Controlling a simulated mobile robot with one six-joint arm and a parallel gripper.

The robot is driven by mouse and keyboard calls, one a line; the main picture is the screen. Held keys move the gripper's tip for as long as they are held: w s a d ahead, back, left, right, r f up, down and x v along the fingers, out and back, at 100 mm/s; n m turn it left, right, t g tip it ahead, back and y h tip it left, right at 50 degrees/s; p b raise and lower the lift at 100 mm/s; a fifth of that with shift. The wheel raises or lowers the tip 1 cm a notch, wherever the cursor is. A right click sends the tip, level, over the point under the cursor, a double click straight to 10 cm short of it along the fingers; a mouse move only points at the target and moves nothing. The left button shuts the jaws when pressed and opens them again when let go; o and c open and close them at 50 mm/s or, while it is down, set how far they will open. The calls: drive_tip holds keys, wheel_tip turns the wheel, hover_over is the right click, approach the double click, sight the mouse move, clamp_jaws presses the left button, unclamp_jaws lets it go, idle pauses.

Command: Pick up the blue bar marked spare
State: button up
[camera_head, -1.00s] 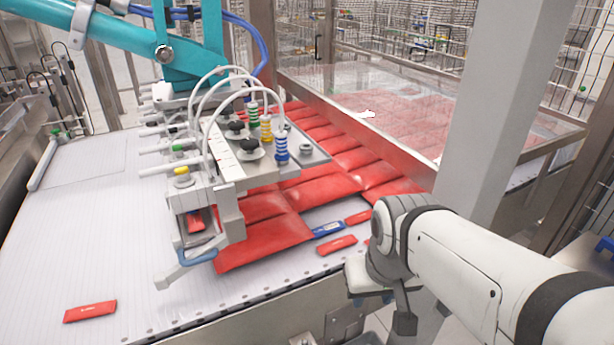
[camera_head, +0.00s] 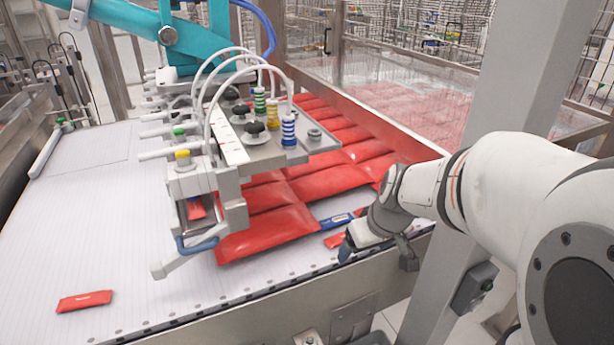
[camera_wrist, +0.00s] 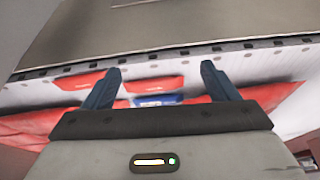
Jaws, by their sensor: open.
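The blue bar (camera_head: 337,220), with a pale label, lies on the white belt at the right end of the large red packs. I cannot read its marking.
A small red bar (camera_head: 336,240) lies just in front of the blue one. Large red packs (camera_head: 268,232) fill the belt to the left, under a vacuum picker head (camera_head: 255,145). Another red bar (camera_head: 84,301) lies at front left. A grey post (camera_head: 500,90) stands right.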

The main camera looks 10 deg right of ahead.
sight(335, 221)
drive_tip(key=shift+o, duration=1.2)
drive_tip(key=w+f, duration=0.1)
drive_tip(key=w+d, duration=0.1)
drive_tip(key=shift+w+d+f, duration=0.1)
drive_tip(key=shift+w+f, duration=0.2)
drive_tip(key=shift+f, duration=0.1)
drive_tip(key=w, duration=0.2)
drive_tip(key=w+a, duration=0.1)
drive_tip(key=w, duration=0.1)
drive_tip(key=w+a+p, duration=0.1)
drive_tip(key=w, duration=0.1)
drive_tip(key=shift+w, duration=0.3)
drive_tip(key=shift+w+a, duration=0.3)
drive_tip(key=shift+w, duration=0.5)
drive_tip(key=w, duration=0.1)
drive_tip(key=w+a+p, duration=0.1)
drive_tip(key=shift+w+r, duration=0.1)
drive_tip(key=shift+w, duration=0.3)
drive_tip(key=shift+x, duration=1.2)
drive_tip(key=shift+w+f, duration=0.25)
drive_tip(key=shift+f, duration=0.1)
drive_tip(key=c, duration=0.6)
